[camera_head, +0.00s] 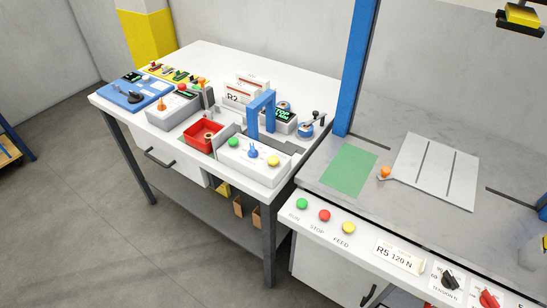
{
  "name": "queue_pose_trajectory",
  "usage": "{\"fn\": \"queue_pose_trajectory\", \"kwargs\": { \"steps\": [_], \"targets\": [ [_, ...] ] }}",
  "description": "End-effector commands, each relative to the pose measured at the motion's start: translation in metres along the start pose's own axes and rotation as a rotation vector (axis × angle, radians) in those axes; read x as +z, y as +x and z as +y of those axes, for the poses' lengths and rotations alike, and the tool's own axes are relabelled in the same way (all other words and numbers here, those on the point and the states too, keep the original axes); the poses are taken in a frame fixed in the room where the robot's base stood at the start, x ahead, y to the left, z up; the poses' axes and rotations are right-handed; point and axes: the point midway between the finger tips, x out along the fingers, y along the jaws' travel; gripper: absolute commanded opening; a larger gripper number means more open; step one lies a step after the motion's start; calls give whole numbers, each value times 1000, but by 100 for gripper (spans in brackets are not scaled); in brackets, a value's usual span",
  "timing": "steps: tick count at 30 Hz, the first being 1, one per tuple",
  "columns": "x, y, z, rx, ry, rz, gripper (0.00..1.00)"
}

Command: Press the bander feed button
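The feed button (348,228) is a yellow round push button on the sloped white front panel (368,241) of the bander, with the label FEED just below and left of it. A red STOP button (324,215) and a green RUN button (302,203) stand to its left in the same row. Nothing covers the feed button. I cannot see my gripper in this view.
The bander's grey table (400,205) carries a green mat (349,170) and a pale slotted plate (435,171). A blue upright (356,70) rises behind. Left, a white workbench (220,65) holds a box with another yellow button (273,160). Space before the panel looks clear.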

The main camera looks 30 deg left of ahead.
Motion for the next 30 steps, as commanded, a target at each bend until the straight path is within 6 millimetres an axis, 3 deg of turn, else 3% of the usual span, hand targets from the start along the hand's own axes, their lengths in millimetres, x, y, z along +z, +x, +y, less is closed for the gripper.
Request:
{"fn": "queue_pose_trajectory", "kwargs": {
  "steps": [3, 18, 30],
  "targets": [
    [0, 0, 0, 0, 0, 0, 48],
    [0, 0, 0, 0, 0, 0, 0],
    [0, 0, 0, 0, 0, 0, 0]
  ]
}}
